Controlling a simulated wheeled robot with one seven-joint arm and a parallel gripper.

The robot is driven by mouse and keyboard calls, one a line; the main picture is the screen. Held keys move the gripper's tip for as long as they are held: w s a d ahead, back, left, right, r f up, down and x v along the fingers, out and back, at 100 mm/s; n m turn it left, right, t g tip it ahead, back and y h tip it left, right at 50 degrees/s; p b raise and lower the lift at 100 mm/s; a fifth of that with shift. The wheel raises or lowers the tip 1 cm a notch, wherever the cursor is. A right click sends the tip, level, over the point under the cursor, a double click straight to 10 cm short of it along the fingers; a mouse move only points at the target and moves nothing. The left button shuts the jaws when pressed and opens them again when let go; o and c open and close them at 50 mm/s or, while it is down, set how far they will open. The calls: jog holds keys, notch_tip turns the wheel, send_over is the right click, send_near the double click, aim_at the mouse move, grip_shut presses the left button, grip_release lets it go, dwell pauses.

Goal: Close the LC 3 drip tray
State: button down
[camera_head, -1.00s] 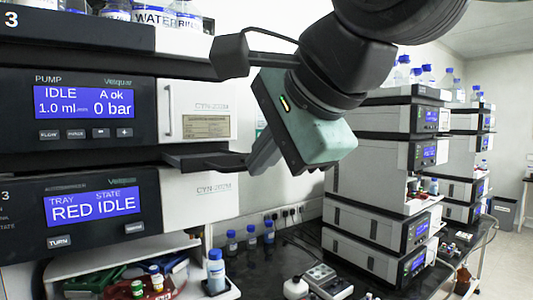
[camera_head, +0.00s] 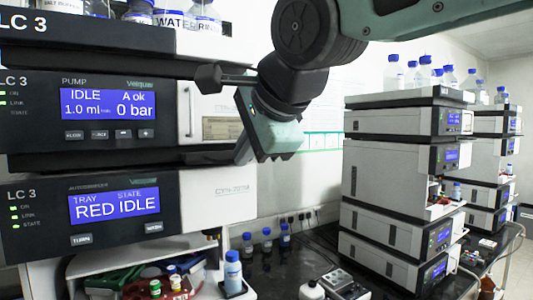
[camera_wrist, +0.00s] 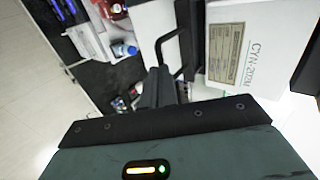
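The LC 3 stack fills the left of the head view, with its pump unit (camera_head: 60,150) above its autosampler unit (camera_head: 35,185). The black drip tray (camera_head: 208,158) shows as a dark strip in the gap between them; how far it sticks out is hard to tell. In the wrist view a thin black edge (camera_wrist: 181,35), seemingly the tray's, runs beside the white front panel (camera_wrist: 270,45). My gripper (camera_head: 243,158) points down at the right end of this gap. Its grey fingers (camera_wrist: 156,88) look shut together and empty, close to the tray edge; contact is unclear.
Bottles stand on top of the LC 3 stack. A blue-capped bottle (camera_head: 233,272) stands below it on the right. More small bottles (camera_head: 266,240) stand on the dark bench. Another instrument stack (camera_head: 390,190) stands to the right.

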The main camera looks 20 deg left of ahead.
aim_at(212, 154)
jog(key=w+a+p, duration=0.1)
jog(key=w+a, duration=0.2)
jog(key=a, duration=0.1)
jog(key=shift+w, duration=0.25)
